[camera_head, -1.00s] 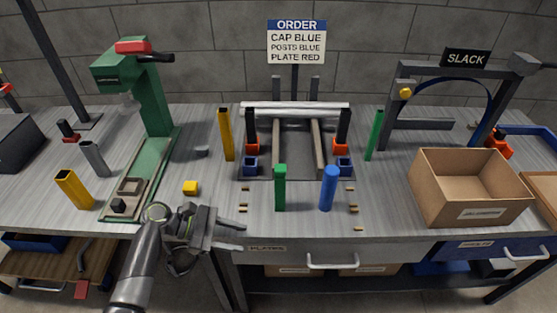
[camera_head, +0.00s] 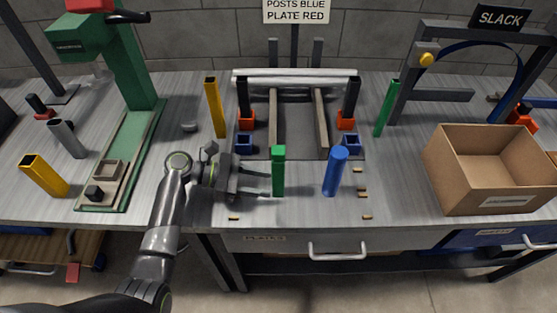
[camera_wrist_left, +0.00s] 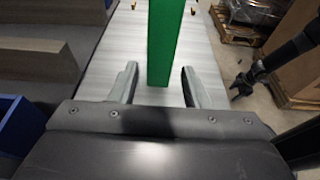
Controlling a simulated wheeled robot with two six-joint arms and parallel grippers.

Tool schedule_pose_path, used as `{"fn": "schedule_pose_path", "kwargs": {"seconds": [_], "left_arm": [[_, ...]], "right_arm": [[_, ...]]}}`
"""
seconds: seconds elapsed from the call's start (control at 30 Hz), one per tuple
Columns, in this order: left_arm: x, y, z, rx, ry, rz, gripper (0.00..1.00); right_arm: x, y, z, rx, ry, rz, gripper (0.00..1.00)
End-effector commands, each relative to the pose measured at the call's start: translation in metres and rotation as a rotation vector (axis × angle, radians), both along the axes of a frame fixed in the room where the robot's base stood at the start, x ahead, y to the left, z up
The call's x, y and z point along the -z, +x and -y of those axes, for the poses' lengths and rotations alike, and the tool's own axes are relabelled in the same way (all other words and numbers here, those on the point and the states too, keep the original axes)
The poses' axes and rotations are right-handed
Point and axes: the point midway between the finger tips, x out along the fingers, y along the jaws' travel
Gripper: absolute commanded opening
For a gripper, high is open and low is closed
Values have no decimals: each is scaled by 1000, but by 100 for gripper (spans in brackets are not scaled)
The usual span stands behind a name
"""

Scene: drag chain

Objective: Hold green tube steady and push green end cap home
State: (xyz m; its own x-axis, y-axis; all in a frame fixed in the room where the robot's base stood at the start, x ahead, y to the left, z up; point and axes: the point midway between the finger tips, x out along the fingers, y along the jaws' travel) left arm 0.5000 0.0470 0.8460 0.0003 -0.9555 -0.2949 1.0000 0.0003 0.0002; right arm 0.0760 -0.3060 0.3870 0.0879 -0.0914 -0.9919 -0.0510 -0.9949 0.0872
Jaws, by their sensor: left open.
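The green tube (camera_head: 278,180) stands upright near the front middle of the bench. A slightly wider green end cap (camera_head: 278,153) shows at its top; whether it is fully seated I cannot tell. My left gripper (camera_head: 262,183) comes in from the left, low and level, with its fingers open at the tube. In the left wrist view the green tube (camera_wrist_left: 164,45) rises between and just ahead of the two open fingertips (camera_wrist_left: 160,78), with a gap on each side. Its top is cut off there. A dark arm with a small gripper (camera_wrist_left: 241,88), seemingly my right one, shows at the right.
A blue tube (camera_head: 335,172) stands just right of the green tube. Behind are a fixture with red blocks and blue sockets (camera_head: 352,145). Another green post (camera_head: 386,108) leans farther back. A cardboard box (camera_head: 462,185) stands at the right, a green press (camera_head: 130,70) at the left.

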Motion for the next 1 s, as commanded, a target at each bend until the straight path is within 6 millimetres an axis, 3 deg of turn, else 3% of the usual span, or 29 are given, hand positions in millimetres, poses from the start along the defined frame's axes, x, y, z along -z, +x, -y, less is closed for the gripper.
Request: {"fn": "schedule_pose_path", "kwargs": {"seconds": [0.13,0.3,0.7,0.9,1.0], "left_arm": [[3,0,19,1,-1,-3,43],[8,0,31,-1,0,-2,43],[11,0,36,0,1,-1,43],[11,0,36,0,1,-1,16],[11,0,35,0,1,-1,14]], "right_arm": [[-11,15,1,-4,-1,24,60],[-13,17,1,-5,-2,28,60],[-13,8,1,-2,-1,14,60],[-13,8,1,-2,-1,14,60],[-13,8,1,-2,-1,13,60]]}}
